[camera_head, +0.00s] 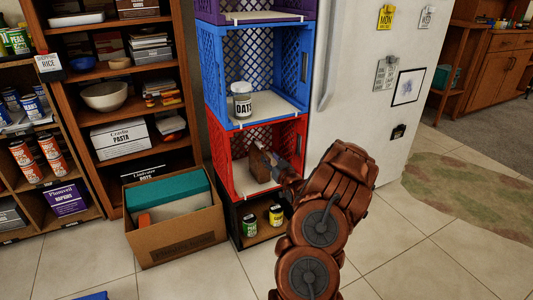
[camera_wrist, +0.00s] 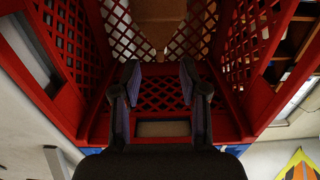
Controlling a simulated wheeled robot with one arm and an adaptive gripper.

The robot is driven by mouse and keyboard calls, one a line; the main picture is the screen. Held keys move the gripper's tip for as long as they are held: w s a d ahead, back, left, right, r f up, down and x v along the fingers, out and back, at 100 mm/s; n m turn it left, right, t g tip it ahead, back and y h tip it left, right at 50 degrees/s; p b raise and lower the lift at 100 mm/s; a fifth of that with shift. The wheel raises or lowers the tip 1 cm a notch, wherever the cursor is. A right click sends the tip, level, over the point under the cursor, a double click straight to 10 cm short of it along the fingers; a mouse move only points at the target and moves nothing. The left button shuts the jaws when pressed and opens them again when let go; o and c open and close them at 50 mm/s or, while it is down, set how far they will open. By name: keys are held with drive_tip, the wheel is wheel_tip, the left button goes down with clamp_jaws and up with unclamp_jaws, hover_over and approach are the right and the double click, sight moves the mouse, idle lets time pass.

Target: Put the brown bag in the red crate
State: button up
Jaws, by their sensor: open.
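The red crate (camera_head: 240,178) is the third one down in a stack of crates, with its open front facing me. The brown bag (camera_head: 258,163) stands inside it on the pale crate floor. My gripper (camera_head: 280,168) reaches into the crate's front from the right, close to the bag. In the wrist view, my gripper (camera_wrist: 159,78) has its two fingers apart with nothing between them. The brown bag (camera_wrist: 158,20) shows beyond the fingertips at the top edge, partly cut off. The red crate's lattice walls (camera_wrist: 75,40) surround the fingers.
The blue crate (camera_head: 218,80) above holds an oats jar (camera_head: 242,100). The black crate (camera_head: 236,222) below holds a green can (camera_head: 249,226) and a yellow can (camera_head: 276,215). A cardboard box (camera_head: 178,240) stands left of the stack, and a white fridge (camera_head: 355,100) right of it.

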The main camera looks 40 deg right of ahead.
drive_tip(key=shift+v, duration=0.9)
